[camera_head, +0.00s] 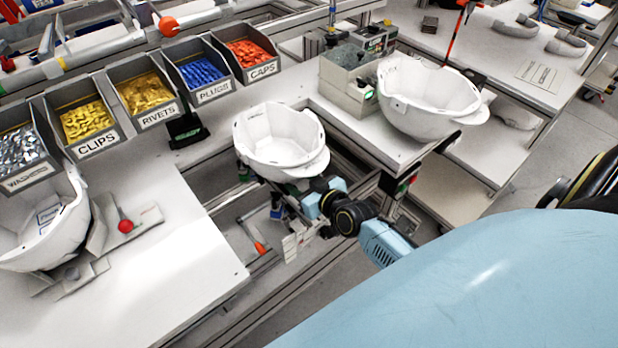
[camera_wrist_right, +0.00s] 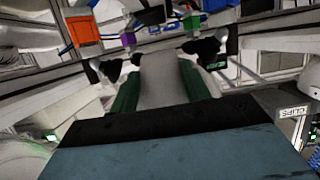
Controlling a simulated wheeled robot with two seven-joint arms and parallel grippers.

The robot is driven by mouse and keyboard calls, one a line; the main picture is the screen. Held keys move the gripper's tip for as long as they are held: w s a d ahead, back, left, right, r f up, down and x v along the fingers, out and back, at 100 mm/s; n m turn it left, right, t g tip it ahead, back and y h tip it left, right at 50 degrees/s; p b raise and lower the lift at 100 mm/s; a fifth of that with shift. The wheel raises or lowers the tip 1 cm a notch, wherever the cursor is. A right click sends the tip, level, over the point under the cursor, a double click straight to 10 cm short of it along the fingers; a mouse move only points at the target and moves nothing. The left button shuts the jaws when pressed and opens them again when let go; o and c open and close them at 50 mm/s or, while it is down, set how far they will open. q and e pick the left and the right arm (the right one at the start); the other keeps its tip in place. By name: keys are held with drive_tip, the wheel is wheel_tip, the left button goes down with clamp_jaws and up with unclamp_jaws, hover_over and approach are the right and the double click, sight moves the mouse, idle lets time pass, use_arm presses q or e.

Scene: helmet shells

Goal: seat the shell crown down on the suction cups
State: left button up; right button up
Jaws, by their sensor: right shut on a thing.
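A white helmet shell (camera_head: 275,140) is crown down, open side up, over the gap between the two benches. My right gripper (camera_head: 290,190) reaches in from the right below its brim; the fingers are largely hidden there. In the right wrist view the green-padded fingers of my right gripper (camera_wrist_right: 160,90) are shut on the shell's pale brim (camera_wrist_right: 165,75). Dark cup-like parts, probably suction cups (camera_wrist_right: 205,48), show on both sides beyond the fingertips. The shell hides most of the cups in the head view, so I cannot tell whether it touches them. My left gripper is not in view.
A second shell (camera_head: 425,98) sits open side up on the right bench, beside a grey box unit (camera_head: 348,85). Another shell (camera_head: 45,225) lies at far left near a red-knobbed fixture (camera_head: 125,226). Labelled parts bins (camera_head: 155,105) line the back. The left bench (camera_head: 165,265) has free room.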

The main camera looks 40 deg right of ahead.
drive_tip(key=shift+w+f+b, duration=0.35)
drive_tip(key=shift+f+b, duration=0.3)
drive_tip(key=shift+f, duration=0.2)
drive_tip(key=shift+f+b, duration=0.9)
drive_tip(key=shift+f, duration=0.25)
drive_tip(key=o, duration=1.2)
drive_tip(key=shift+o, duration=0.5)
drive_tip(key=shift+s+f, duration=0.1)
drive_tip(key=a+p+v, duration=0.1)
drive_tip(key=v, duration=1.2)
drive_tip(key=shift+s+d, duration=0.15)
drive_tip(key=shift+d, duration=0.35)
